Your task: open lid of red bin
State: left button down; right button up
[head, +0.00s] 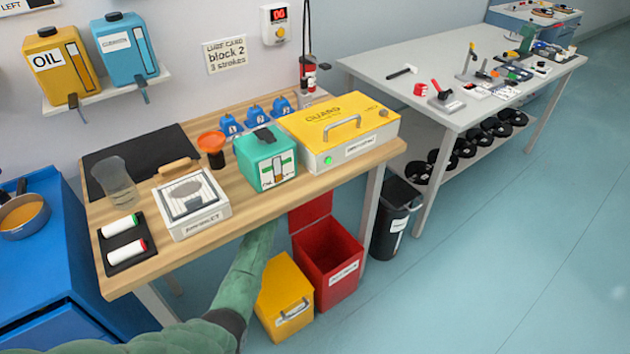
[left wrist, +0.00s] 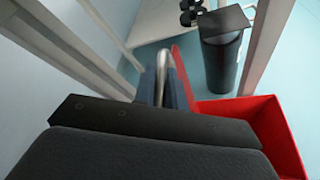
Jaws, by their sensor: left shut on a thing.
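The red bin (head: 330,270) stands on the floor below the bench's front edge, and its inside shows from above. Its red lid (head: 311,211) stands raised at the back of the bin, with its upper part under the bench edge. In the left wrist view the red bin (left wrist: 275,135) is at the lower right and the lid (left wrist: 184,82) shows nearly edge-on. My left gripper (left wrist: 161,88) is shut on the lid's metal handle (left wrist: 160,64). In the head view my left arm reaches in under the bench, and its gripper is hidden. My right gripper is not in view.
A yellow bin (head: 285,298) stands close left of the red bin. A black bin (head: 394,220) stands to its right, beside a bench leg (head: 371,212). The wooden bench (head: 180,252) overhangs my left arm. The floor at right is clear.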

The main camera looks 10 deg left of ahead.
pick_arm(q)
jog(key=shift+w+a+f, duration=0.1)
jog(key=shift+a, duration=0.05)
jog(key=c, duration=1.5)
grip_release()
jog(key=shift+o, duration=0.2)
jog(key=v, duration=0.7)
jog(key=shift+s+a, duration=0.2)
jog(key=shift+s, duration=0.1)
jog(key=shift+a, duration=0.1)
